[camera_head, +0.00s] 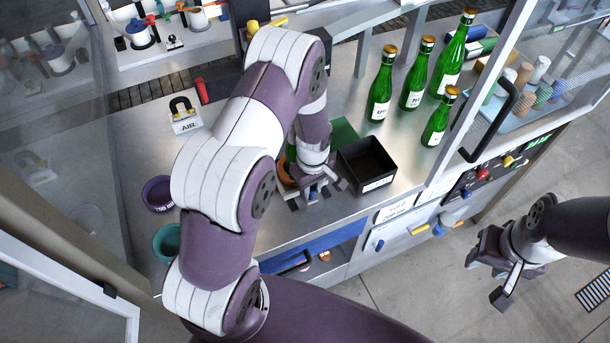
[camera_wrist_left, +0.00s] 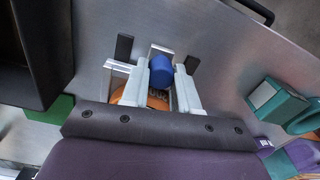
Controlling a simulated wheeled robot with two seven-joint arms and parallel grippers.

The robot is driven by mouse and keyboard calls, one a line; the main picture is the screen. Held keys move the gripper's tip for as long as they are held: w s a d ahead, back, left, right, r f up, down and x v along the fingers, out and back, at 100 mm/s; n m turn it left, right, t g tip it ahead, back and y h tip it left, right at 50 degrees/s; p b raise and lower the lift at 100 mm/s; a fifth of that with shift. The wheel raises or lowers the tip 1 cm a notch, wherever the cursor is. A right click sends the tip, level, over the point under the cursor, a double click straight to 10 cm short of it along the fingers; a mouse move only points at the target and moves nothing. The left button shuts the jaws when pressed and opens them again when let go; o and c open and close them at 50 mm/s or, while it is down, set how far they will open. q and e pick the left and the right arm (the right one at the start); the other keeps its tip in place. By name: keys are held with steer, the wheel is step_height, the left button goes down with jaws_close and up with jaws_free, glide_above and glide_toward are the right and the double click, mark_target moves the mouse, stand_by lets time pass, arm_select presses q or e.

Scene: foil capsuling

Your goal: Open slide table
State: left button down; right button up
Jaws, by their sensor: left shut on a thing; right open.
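My left gripper (camera_head: 317,195) reaches down to the front part of the metal worktop, left of a black tray (camera_head: 368,165). In the left wrist view it is shut on a small blue knob (camera_wrist_left: 161,72), which sits between its fingers. An orange round part (camera_wrist_left: 130,95) lies under the fingers, partly hidden; it also shows beside the gripper in the head view (camera_head: 285,176). In the head view the blue knob is hidden by my gripper. I cannot tell which part is the slide table. My right gripper (camera_head: 491,268) is open and empty, over the floor at the right.
Several green bottles (camera_head: 386,80) stand behind the black tray. A purple cup (camera_head: 158,194) and a teal cup (camera_head: 167,241) are at the left. A black door handle (camera_head: 492,120) is at the right. A blue panel (camera_head: 325,240) lies below the table's front edge.

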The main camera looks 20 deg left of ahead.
arm_select(q)
steer(key=shift+s+d+r, duration=0.1)
steer(key=shift+s+d, duration=0.15)
steer(key=shift+d, duration=0.2)
steer(key=c, duration=1.1)
jaws_free()
steer(key=shift+c, duration=0.2)
steer(key=o, duration=0.3)
steer(key=shift+s, duration=0.1)
